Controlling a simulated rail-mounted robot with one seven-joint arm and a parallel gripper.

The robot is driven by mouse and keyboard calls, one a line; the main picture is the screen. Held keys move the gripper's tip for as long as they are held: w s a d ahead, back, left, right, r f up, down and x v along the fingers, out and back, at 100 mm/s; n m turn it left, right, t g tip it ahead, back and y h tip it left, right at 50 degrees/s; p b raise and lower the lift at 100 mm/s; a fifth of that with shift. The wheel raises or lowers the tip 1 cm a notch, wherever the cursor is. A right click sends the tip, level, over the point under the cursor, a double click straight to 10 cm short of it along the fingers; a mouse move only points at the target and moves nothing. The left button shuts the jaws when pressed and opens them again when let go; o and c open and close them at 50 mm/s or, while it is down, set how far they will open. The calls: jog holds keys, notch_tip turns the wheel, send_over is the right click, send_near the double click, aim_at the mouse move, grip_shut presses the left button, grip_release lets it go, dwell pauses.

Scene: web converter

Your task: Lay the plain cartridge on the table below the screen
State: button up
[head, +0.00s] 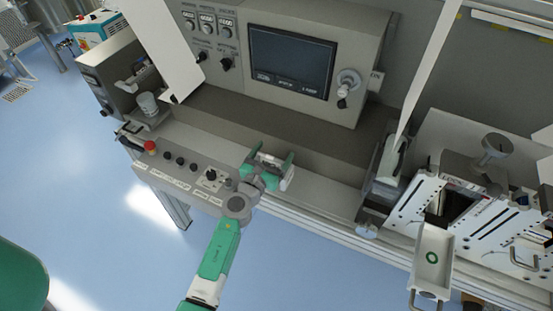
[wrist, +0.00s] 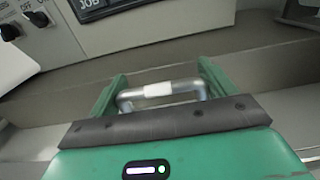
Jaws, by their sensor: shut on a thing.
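My gripper (head: 270,160) is over the pale table (head: 325,193) below the screen (head: 291,62). In the wrist view its green fingers (wrist: 160,90) stand on either side of a silver bar handle (wrist: 162,92) with a white band in the middle. My gripper is shut on the thing with this handle, which I take to be the plain cartridge; a small white part of it (head: 288,178) shows beside the fingers in the head view. Most of its body is hidden by my gripper. I cannot tell whether it touches the table.
A button panel with a red knob (head: 150,147) lies left of my gripper. The grey console wall rises behind. At right stand a slotted white unit (head: 485,215) and a white drawer with a green ring (head: 431,258). Pale table shows free between my gripper and that unit.

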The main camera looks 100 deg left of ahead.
jog(key=f+b, duration=0.1)
jog(key=a+f+b, duration=0.2)
jog(key=f, duration=0.1)
jog(key=shift+w, duration=0.1)
jog(key=shift+r, duration=0.15)
jog(key=o, duration=1.6)
jog(key=shift+d, duration=0.25)
jog(key=v, duration=1.1)
jog(key=shift+d+b, duration=0.3)
jog(key=shift+b, duration=0.1)
